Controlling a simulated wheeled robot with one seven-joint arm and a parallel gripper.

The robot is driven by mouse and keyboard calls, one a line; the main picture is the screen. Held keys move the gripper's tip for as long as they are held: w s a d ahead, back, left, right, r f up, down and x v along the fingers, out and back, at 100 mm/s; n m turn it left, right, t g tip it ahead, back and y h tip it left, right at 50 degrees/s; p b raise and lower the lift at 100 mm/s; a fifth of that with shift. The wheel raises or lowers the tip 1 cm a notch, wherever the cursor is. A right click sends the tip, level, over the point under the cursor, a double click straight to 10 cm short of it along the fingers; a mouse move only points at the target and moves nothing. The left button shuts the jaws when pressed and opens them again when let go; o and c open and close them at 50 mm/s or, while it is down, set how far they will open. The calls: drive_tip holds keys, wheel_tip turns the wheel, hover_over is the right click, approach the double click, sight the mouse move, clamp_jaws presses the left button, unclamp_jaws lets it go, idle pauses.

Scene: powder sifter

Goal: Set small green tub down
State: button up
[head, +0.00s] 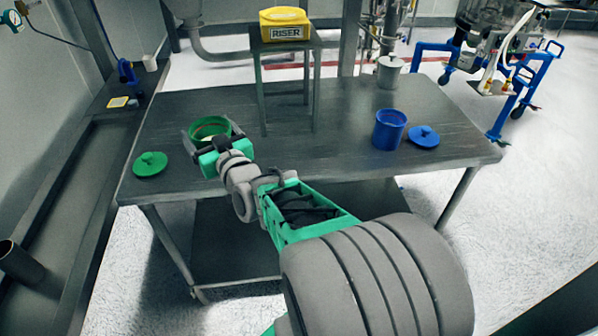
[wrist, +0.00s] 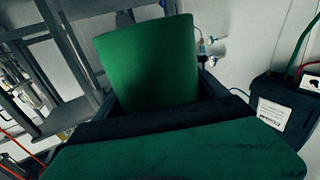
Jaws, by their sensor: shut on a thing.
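The small green tub (head: 211,123) is an open round tub over the left part of the dark table (head: 350,168), with something pale inside. My gripper (head: 210,132) is shut on it, with one dark finger on each side. In the wrist view the tub's green wall (wrist: 152,62) stands between the fingers and fills the upper middle. The tub looks about upright. My gripper hides its lower near side, so I cannot tell whether its base touches the table. A green lid (head: 150,163) lies on the table to the left of the tub.
A yellow bin marked RISER (head: 285,25) sits on a tall stand (head: 314,90) behind the tub. A blue tub (head: 389,130), blue lid (head: 424,137) and grey lidded pot (head: 389,72) stand on the right.

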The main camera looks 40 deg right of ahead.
drive_tip(key=s+d+r+h+b, duration=0.1)
drive_tip(key=s+d+b, duration=0.8)
drive_tip(key=d+b, duration=0.3)
drive_tip(key=shift+m, duration=0.4)
drive_tip(key=shift+w+d+f+b, duration=0.1)
drive_tip(key=shift+w+d+f, duration=1.15)
drive_tip(key=shift+d+f, duration=0.75)
drive_tip(key=shift+w+d+f+b, duration=0.1)
drive_tip(key=shift+w+d+f, duration=1.1)
drive_tip(key=shift+d+f, duration=0.8)
drive_tip(key=shift+w+d+f+b, duration=0.1)
drive_tip(key=shift+w+d+f, duration=1.15)
drive_tip(key=shift+d+f, duration=0.75)
drive_tip(key=shift+a+f, duration=0.1)
drive_tip(key=shift+a, duration=0.1)
drive_tip(key=shift+f, duration=0.2)
drive_tip(key=o, duration=1.7)
drive_tip(key=shift+r, duration=0.1)
